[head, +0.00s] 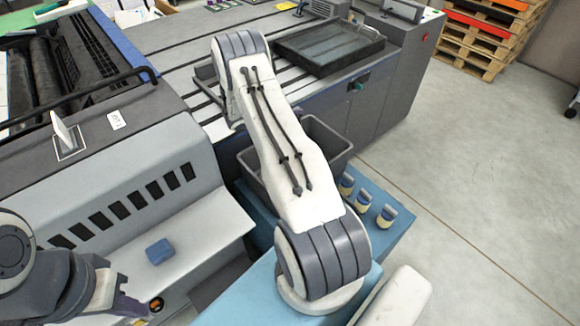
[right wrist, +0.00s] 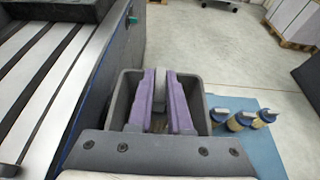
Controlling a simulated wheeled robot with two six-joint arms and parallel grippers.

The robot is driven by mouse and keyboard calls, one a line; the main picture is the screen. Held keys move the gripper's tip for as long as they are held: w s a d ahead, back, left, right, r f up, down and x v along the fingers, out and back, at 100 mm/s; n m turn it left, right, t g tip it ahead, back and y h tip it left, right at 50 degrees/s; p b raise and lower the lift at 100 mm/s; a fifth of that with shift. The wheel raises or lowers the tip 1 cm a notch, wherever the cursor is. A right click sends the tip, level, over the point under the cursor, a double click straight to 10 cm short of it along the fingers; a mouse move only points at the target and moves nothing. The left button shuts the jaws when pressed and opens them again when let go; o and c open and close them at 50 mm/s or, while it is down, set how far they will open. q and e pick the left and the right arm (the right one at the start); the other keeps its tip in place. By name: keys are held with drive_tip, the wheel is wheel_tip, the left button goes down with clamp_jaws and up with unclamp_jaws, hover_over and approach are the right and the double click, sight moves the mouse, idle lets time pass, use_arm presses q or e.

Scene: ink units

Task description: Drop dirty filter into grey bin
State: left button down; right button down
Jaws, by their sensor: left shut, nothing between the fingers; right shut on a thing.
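The grey bin (head: 328,133) stands on a blue surface beside the press, partly hidden behind my right arm in the head view. In the right wrist view the bin (right wrist: 124,98) lies around and beyond my right gripper (right wrist: 160,88). Its purple fingers are shut on a grey piece, apparently the dirty filter (right wrist: 161,84), with a brownish part low between the fingers. The held piece appears over the bin's opening; its height cannot be told. My left gripper (head: 138,308) is shut and empty at lower left.
Several small cream containers with blue bands (head: 363,200) stand on the blue surface (head: 400,226) right of the bin. A blue block (head: 160,251) lies on the press's pale ledge. A dark tray (head: 330,45) sits behind.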

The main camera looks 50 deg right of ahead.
drive_tip(key=f+b, duration=0.1)
drive_tip(key=f, duration=0.1)
drive_tip(key=f+b, duration=0.4)
drive_tip(key=shift+w+d, duration=0.15)
drive_tip(key=shift+d, duration=0.2)
wheel_tip(320, 180, down, 6)
drive_tip(key=b, duration=0.3)
drive_tip(key=shift+r, duration=0.1)
drive_tip(key=c, duration=0.8)
unclamp_jaws()
drive_tip(key=shift+o, duration=0.2)
